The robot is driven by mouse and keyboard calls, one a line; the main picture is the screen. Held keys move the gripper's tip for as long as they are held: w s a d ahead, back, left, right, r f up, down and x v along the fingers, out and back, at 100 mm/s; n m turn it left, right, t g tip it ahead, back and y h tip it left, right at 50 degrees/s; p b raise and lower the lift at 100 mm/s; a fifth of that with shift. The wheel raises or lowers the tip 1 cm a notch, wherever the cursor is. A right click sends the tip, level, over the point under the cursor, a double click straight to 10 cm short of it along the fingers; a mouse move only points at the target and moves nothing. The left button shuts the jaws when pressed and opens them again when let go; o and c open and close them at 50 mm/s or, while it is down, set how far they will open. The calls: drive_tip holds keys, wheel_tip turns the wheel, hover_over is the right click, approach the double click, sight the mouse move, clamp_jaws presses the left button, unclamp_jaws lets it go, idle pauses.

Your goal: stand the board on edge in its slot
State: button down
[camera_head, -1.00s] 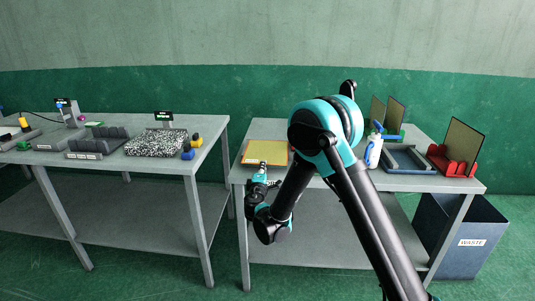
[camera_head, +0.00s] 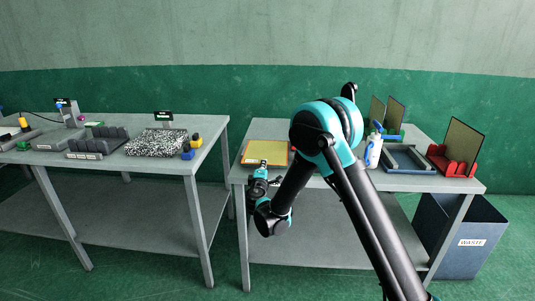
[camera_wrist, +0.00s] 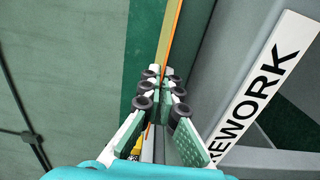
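The board (camera_head: 265,152) is a thin orange-edged panel with a yellowish face, roughly flat at the left end of the right-hand table. In the wrist view I see the board (camera_wrist: 171,35) nearly edge-on, as a narrow yellow and orange strip. My gripper (camera_head: 263,166) is at its near edge. In the wrist view my gripper (camera_wrist: 165,86) has its fingertips closed in on either side of that strip. A red slotted rack (camera_head: 450,167) at the right end holds an upright panel. Another rack (camera_head: 393,138) behind holds upright panels. Which slot belongs to the board is not clear.
A white spray bottle (camera_head: 373,152) and a blue-grey tray (camera_head: 408,158) stand between the board and red rack. A REWORK label (camera_wrist: 262,85) is beside the gripper in the wrist view. A waste bin (camera_head: 465,240) stands below. The left table (camera_head: 215,130) holds other fixtures.

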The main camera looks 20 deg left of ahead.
drive_tip(key=shift+r, duration=0.65)
idle(0.6)
drive_tip(key=shift+r, duration=2.95)
